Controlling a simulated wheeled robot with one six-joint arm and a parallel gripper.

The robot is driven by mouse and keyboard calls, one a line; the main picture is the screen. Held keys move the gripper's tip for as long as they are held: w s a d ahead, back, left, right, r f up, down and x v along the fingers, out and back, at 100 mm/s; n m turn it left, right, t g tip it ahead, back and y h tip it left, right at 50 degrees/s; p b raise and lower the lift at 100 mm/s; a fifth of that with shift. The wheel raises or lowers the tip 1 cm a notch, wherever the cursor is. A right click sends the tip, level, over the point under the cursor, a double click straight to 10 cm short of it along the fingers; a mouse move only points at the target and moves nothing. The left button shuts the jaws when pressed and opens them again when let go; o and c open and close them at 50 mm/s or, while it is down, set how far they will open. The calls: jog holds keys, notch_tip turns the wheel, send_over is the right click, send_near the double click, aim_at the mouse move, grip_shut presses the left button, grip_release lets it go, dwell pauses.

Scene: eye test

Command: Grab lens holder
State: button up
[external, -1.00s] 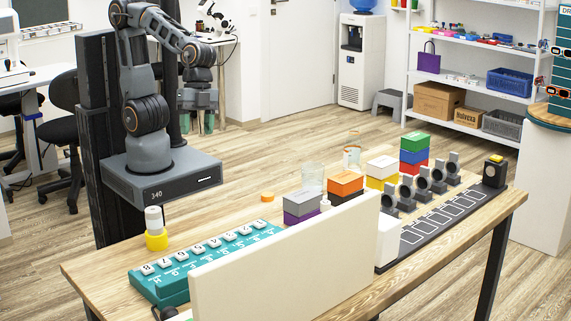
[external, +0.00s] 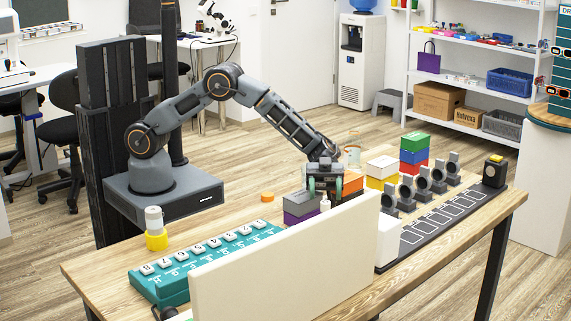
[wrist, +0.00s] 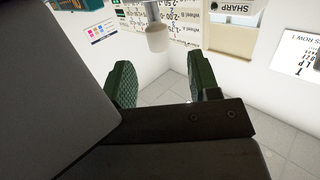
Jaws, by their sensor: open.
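Several lens holders stand in a row on the right half of the table, small grey stands with dark round frames; the nearest lens holder (external: 388,201) is at the left end of the row and the farthest lens holder (external: 453,170) at the right end. My gripper (external: 325,188) is open, left of the row, in front of the orange box from this view, with green fingertips pointing down. In the wrist view my gripper (wrist: 160,82) shows two spread green fingers with nothing held between them. No lens holder shows clearly in the wrist view.
A cream panel (external: 285,262) stands along the table's near edge. Stacked boxes include an orange box (external: 353,183), a grey box (external: 300,203) and a green box (external: 415,141). A black strip with white rectangles (external: 440,220) lies before the holders. A teal rack (external: 205,260) sits left.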

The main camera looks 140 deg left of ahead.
aim_at(326, 207)
jog(key=shift+p+x, duration=0.9)
jog(key=shift+x, duration=2.75)
grip_shut()
